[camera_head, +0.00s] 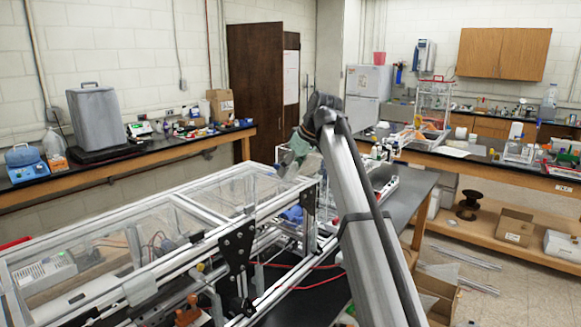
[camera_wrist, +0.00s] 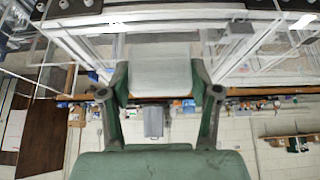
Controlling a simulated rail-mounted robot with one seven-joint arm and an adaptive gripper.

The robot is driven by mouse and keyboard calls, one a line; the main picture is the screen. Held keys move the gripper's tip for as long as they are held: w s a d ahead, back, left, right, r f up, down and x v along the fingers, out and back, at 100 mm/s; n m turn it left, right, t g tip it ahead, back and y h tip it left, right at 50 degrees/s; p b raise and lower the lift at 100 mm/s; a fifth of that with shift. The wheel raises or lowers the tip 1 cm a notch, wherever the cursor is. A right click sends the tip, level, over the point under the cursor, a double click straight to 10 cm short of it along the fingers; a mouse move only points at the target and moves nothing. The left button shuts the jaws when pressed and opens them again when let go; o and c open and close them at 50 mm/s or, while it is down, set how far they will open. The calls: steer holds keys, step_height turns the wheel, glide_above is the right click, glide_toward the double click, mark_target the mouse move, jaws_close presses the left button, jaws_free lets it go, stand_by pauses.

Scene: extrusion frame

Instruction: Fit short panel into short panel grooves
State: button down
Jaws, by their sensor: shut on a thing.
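My gripper (camera_head: 299,147) is above the right end of the aluminium extrusion frame (camera_head: 160,284) in the head view. In the wrist view, the two green fingers of my gripper (camera_wrist: 160,78) are shut on a pale, greyish panel (camera_wrist: 160,62) that lies between them. The panel's far edge is close to the frame rails (camera_wrist: 150,17) in that view. I cannot tell whether the panel touches the frame. The grooves cannot be made out. In the head view, my arm and gripper hide much of the panel.
Clear panels (camera_head: 215,190) fill parts of the frame, and a black bracket (camera_head: 238,250) is on its near side. Red wires run below it. A dark table (camera_head: 408,200) is under the right end. Workbenches with lab items line the walls.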

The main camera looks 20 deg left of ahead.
mark_target(291, 198)
steer(key=shift+f+b, duration=1.3)
steer(key=shift+f, duration=3.7)
steer(key=shift+c, duration=0.9)
jaws_free()
steer(key=v, duration=1.2)
